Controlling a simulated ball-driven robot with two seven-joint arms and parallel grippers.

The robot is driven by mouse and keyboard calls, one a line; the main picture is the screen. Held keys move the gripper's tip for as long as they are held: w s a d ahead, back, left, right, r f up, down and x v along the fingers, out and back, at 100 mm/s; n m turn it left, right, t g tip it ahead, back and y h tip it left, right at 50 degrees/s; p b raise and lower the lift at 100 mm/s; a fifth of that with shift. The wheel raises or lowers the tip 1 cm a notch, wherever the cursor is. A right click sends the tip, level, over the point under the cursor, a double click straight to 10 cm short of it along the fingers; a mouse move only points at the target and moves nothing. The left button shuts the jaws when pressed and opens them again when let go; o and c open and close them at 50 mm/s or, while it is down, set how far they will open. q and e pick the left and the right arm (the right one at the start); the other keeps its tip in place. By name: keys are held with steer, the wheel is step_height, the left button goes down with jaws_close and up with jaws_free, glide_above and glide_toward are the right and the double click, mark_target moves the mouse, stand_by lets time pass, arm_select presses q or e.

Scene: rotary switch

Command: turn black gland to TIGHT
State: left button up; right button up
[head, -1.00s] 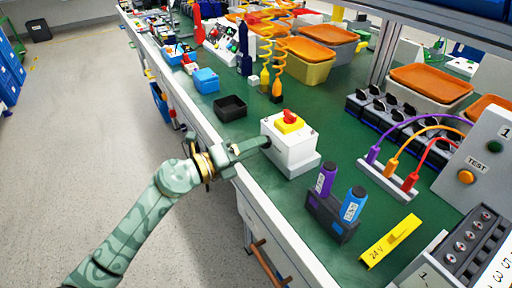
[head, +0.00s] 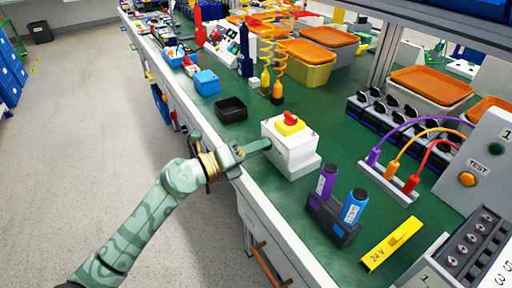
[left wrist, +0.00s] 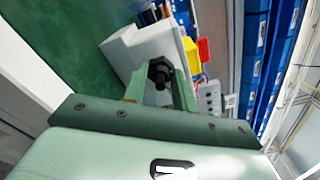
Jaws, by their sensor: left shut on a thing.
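The black gland (left wrist: 160,72) is a dark, faceted fitting on the side of a white box (head: 289,150). The box has a yellow top plate and a red button (head: 290,118) and stands near the bench's left edge. My left gripper (head: 262,148) reaches the box's left side. In the left wrist view, my left gripper's fingers (left wrist: 160,88) stand on either side of the gland and are shut on it. In the head view the fingers mostly hide the gland. No TIGHT mark is readable. My right gripper is not in view.
A black tray (head: 231,109) and a blue box (head: 206,82) lie behind the white box. A dark holder (head: 331,222) with purple and blue cylinders and a yellow 24 V block (head: 391,243) stand in front.

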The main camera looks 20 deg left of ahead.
arm_select(q)
steer(key=m, duration=0.3)
steer(key=shift+a, duration=0.1)
steer(key=m, duration=0.2)
steer(key=shift+f+m, duration=0.1)
steer(key=shift+m, duration=0.2)
steer(key=m, duration=0.8)
steer(key=shift+m+b, duration=0.35)
steer(key=shift+m, duration=1.55)
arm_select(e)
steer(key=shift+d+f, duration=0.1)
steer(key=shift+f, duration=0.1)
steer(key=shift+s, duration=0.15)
